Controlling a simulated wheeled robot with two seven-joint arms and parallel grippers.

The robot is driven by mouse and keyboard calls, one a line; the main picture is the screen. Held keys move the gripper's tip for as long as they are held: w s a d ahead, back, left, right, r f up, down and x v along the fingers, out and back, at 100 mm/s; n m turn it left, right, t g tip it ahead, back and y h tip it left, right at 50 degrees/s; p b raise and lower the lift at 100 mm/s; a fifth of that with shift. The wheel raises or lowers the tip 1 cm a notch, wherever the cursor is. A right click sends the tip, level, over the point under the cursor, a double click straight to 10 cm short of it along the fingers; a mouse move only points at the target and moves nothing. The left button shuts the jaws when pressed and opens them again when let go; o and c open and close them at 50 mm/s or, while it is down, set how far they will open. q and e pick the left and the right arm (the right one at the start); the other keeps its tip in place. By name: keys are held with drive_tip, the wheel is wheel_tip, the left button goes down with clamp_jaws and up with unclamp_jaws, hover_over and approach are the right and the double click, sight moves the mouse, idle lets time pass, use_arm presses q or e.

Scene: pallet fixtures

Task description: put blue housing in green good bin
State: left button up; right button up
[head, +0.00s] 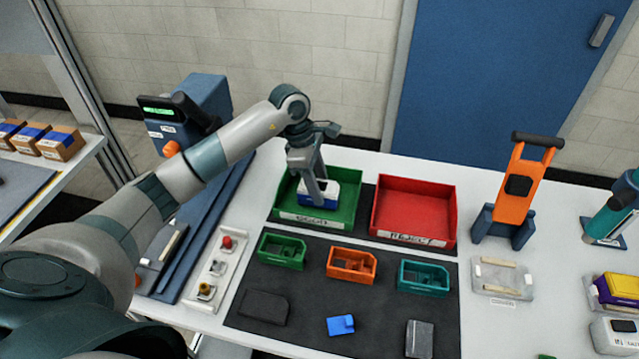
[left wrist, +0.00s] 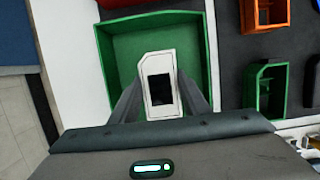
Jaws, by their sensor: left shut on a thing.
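My left gripper (head: 316,192) is shut on the blue housing (head: 330,196), which shows a white face and a blue side in the head view. In the left wrist view the housing (left wrist: 160,72) shows its white face with a dark window, between my fingers (left wrist: 160,100). It is over or inside the green good bin (head: 349,213), whose label faces the front. The bin (left wrist: 112,50) surrounds it in the left wrist view. I cannot tell whether the housing touches the bin floor. My right gripper is not in view.
The red reject bin (head: 450,215) stands right beside the green one. Small green (head: 283,262), orange (head: 352,276) and teal (head: 424,288) trays sit in front on the dark mat (head: 300,318). A small blue part (head: 341,325) lies on the mat. An orange-framed fixture (head: 523,185) stands to the right.

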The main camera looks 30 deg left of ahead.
use_arm(q)
drive_tip(key=shift+f, duration=0.15)
drive_tip(key=o, duration=1.1)
drive_tip(key=shift+r, duration=0.25)
drive_tip(key=shift+a+r+b, duration=0.15)
drive_tip(key=shift+r+b, duration=0.15)
drive_tip(key=shift+r, duration=0.05)
drive_tip(key=b+v, duration=0.2)
drive_tip(key=v, duration=0.3)
drive_tip(key=shift+r, duration=0.3)
drive_tip(key=shift+s+a+r, duration=0.1)
drive_tip(key=shift+a+r, duration=0.05)
drive_tip(key=shift+r, duration=0.35)
drive_tip(key=shift+s+f, duration=0.1)
drive_tip(key=shift+s, duration=0.05)
